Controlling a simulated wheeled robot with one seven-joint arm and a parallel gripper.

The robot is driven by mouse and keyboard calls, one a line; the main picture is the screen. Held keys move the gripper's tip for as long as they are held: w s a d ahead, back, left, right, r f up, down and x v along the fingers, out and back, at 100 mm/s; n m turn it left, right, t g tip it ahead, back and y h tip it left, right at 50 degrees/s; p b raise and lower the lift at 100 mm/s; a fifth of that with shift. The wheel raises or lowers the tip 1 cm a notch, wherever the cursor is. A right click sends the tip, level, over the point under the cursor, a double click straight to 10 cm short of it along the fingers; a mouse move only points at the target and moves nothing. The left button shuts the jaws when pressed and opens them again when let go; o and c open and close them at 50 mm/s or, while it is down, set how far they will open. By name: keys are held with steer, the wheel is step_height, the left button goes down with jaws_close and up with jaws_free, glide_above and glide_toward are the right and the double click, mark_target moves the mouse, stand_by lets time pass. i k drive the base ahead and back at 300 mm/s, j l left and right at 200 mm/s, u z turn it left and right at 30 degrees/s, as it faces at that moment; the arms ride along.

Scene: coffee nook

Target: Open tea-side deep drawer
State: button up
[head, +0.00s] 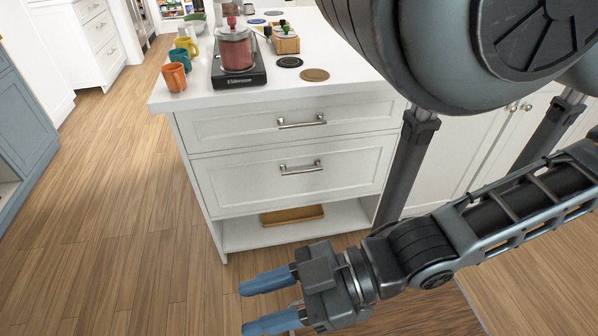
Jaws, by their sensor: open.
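A white island cabinet has a shallow upper drawer (240,126) and a deep drawer (230,183) below it. Both look shut. The deep drawer has a metal bar handle (301,168), and the upper drawer has a similar handle (302,122). My gripper (268,304) is open and empty, with blue fingers pointing left. It shows lower in the picture than the drawers, in front of the cabinet and apart from both handles. Which drawer is on the tea side is not marked.
An open shelf (245,235) with a brown tray (292,215) lies under the deep drawer. On the countertop (190,97) are a red-filled glass pot (235,50), an orange mug (174,77), a teal mug (180,53) and coasters. Wooden floor (110,230) is clear on the left.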

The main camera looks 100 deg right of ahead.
mark_target(242, 182)
steer(key=k+l+z, duration=0.15)
steer(key=k+z, duration=0.2)
steer(key=k, duration=0.2)
steer(key=k+l+z, duration=0.35)
steer(key=k, duration=0.15)
steer(key=j+z, duration=0.1)
steer(key=z, duration=0.7)
